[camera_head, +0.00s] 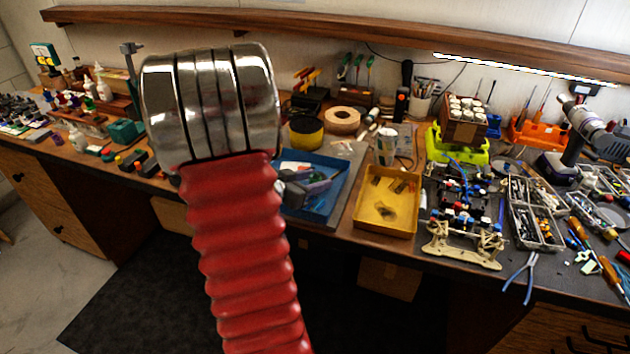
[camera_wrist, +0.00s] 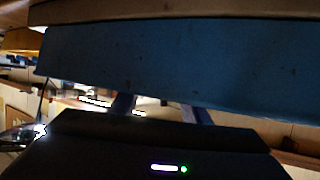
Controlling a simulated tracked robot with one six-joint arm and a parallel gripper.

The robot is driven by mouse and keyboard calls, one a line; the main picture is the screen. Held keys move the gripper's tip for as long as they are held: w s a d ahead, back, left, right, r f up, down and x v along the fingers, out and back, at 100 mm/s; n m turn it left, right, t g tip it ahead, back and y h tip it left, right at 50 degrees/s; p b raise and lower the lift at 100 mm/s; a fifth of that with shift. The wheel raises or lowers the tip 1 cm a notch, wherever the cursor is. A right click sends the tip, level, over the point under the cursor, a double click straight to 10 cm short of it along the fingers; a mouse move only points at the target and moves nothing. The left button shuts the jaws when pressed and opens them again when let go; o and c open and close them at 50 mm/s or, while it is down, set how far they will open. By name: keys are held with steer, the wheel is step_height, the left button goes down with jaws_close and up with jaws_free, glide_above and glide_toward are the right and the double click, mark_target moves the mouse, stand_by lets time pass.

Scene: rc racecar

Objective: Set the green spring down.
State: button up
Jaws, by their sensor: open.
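I cannot make out the green spring in either view. My gripper shows in the wrist view (camera_wrist: 161,110) as a dark body with two bluish fingers set apart, so it is open. A broad blue surface fills the upper part of the wrist view and hides what lies past the fingertips. In the head view a blue tray (camera_head: 335,204) stands on the bench, partly covered by my red-sleeved arm. Grey and dark shapes show in or over it; I cannot tell whether they are my gripper.
A yellow tray (camera_head: 388,226) stands right of the blue one. Further right are an RC car chassis (camera_head: 465,215), a parts organiser (camera_head: 535,215) and blue-handled pliers (camera_head: 521,277). A yellow roll (camera_head: 306,133) sits behind. The bench (camera_head: 340,230) is crowded, with little free room.

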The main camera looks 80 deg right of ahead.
steer(key=v, duration=1.2)
steer(key=shift+f, duration=0.15)
steer(key=shift+d, duration=0.1)
stand_by(0.4)
